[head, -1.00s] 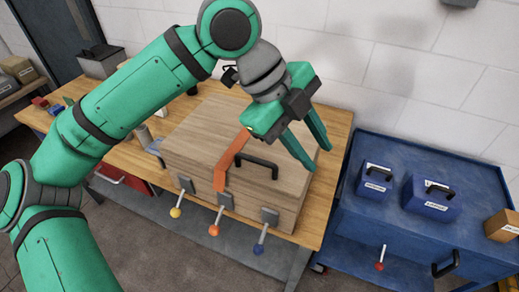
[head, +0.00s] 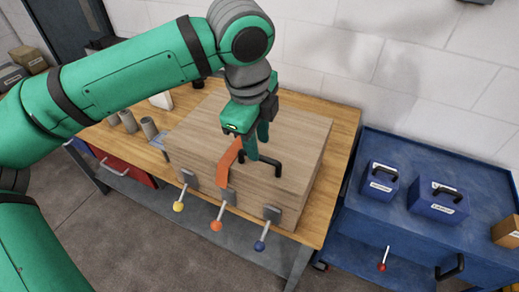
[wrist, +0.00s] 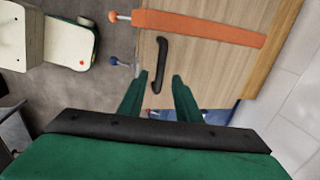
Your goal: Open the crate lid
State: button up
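The wooden crate (head: 205,150) sits on the workbench with its lid flat and closed. A black handle (head: 276,163) is on the lid; it also shows in the wrist view (wrist: 161,62). An orange strap (head: 227,162) crosses the lid beside the handle and in the wrist view (wrist: 200,27). The crate front has three levers with yellow (head: 178,206), orange (head: 215,226) and blue (head: 259,246) knobs. My gripper (head: 258,150) is open and empty above the lid. In the wrist view its fingertips (wrist: 160,75) lie either side of one handle end; contact cannot be told.
A blue cabinet (head: 400,230) stands right of the bench, carrying two blue cases (head: 378,183) (head: 437,203) and a cardboard box (head: 507,230). Grey cylinders (head: 130,121) stand on the bench left of the crate. A white block wall is behind.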

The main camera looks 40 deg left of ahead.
jog(key=shift+w+a+f, duration=0.1)
jog(key=shift+w+f, duration=0.1)
jog(key=shift+f, duration=0.8)
jog(key=shift+w+f, duration=0.2)
jog(key=shift+f, duration=0.8)
grip_shut()
